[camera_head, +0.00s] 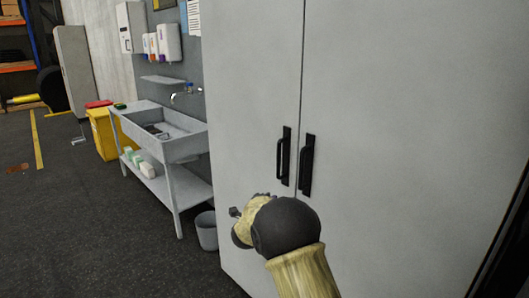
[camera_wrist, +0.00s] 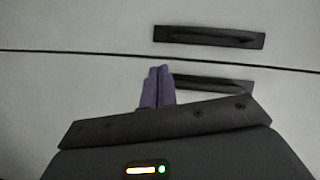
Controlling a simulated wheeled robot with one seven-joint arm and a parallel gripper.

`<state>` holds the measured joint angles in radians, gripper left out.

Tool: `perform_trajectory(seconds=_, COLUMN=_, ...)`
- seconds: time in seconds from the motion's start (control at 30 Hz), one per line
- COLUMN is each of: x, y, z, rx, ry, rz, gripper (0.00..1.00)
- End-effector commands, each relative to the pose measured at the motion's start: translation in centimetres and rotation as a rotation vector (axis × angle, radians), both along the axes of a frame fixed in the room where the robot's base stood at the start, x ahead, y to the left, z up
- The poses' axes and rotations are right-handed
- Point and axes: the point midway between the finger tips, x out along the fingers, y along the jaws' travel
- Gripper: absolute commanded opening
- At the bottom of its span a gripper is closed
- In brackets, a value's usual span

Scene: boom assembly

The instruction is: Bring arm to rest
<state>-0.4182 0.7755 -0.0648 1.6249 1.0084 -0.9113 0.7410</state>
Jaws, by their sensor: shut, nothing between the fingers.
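My arm reaches up from the bottom of the head view, with its dark rounded joint in front of the grey cabinet. My gripper (camera_wrist: 157,88) shows in the wrist view as two purple fingers close together, shut and empty. It points toward the cabinet (camera_head: 400,90), whose two doors look closed, with a thin seam between them. Two black handles, the left one (camera_head: 283,158) and the right one (camera_head: 307,165), sit on either side of the seam. In the wrist view one handle (camera_wrist: 210,37) is clear of the fingers. The other (camera_wrist: 215,84) is partly hidden behind my gripper.
A grey sink (camera_head: 165,133) on a stand is left of the cabinet, with a grey bin (camera_head: 207,232) on the floor beside it. A yellow container (camera_head: 102,135) stands farther left. Dark floor (camera_head: 80,230) at the lower left is open.

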Motion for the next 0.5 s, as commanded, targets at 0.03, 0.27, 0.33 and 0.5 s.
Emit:
perform_trajectory(seconds=0.03, x=-0.7, y=-1.0, z=1.7, rx=-0.045, ry=0.064, rz=0.056, gripper=0.0)
perform_trajectory(seconds=0.27, x=-6.8, y=-3.5, z=3.3, rx=-0.29, ry=0.392, rz=0.374, gripper=0.0)
perform_trajectory(seconds=0.33, x=-9.6, y=-4.3, z=3.5, rx=-0.366, ry=0.492, rz=0.474, gripper=0.0)
perform_trajectory(seconds=0.5, x=-18.4, y=-6.6, z=3.3, rx=-0.551, ry=0.741, rz=0.725, gripper=0.0)
